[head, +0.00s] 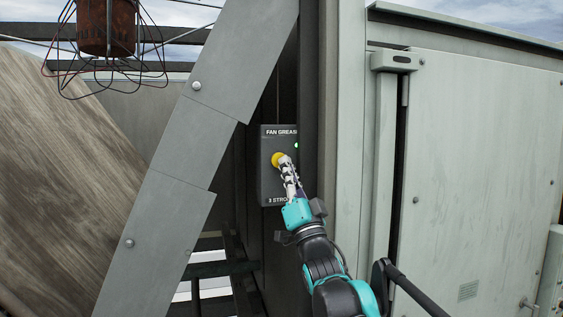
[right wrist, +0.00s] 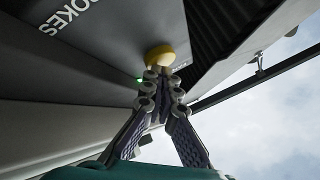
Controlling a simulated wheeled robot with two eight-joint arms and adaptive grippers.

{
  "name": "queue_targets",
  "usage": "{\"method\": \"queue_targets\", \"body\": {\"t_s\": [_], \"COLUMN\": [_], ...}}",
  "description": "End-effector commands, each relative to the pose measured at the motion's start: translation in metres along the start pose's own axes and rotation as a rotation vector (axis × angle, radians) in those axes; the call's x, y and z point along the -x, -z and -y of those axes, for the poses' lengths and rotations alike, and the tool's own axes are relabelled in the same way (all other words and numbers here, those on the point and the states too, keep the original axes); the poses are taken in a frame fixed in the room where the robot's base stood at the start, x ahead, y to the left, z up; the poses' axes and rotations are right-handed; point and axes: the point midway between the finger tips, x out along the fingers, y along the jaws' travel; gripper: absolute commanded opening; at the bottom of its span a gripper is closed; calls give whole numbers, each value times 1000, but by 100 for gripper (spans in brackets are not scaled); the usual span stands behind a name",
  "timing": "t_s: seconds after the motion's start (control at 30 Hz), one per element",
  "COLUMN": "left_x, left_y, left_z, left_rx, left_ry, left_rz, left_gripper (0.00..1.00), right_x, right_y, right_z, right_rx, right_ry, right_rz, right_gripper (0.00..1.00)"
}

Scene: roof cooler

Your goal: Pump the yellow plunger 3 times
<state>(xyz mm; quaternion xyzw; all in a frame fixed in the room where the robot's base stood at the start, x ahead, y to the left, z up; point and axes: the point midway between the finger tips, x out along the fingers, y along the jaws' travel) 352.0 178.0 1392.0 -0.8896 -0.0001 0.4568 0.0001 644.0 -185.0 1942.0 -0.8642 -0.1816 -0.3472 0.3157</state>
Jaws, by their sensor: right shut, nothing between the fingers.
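The yellow plunger (head: 277,158) is a round knob on the dark grease box (head: 270,190), which is labelled "FAN GREASE" at the top. A small green light (head: 296,146) shows at the box's upper right. My right gripper (head: 283,162) is shut and empty, with its fingertips at the plunger. In the right wrist view the yellow plunger (right wrist: 160,56) sits right at the tips of my right gripper (right wrist: 161,72). I cannot tell whether the tips touch it or stop just short. My left gripper is not in view.
The box sits in a narrow recess. A slanted grey metal brace (head: 180,150) bounds it on the left, and a pale cabinet (head: 480,160) with a tall handle bar (head: 384,160) stands on the right. A rusty can in a wire cage (head: 107,28) hangs at upper left.

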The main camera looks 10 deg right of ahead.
Motion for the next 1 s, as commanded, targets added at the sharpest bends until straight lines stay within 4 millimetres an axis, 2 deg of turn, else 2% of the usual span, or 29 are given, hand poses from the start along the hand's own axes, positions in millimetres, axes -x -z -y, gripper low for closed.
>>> {"method": "queue_targets", "body": {"t_s": [0.5,1.0], "left_x": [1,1], "left_y": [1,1], "left_z": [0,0], "left_rx": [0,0], "left_ry": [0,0], "left_rz": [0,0], "left_gripper": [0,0], "right_x": [-6,1], "right_y": [-5,-2], "right_z": [-4,-1], "right_rx": [0,0], "right_ry": [-1,-2], "right_rz": [1,2], "right_gripper": [0,0]}}
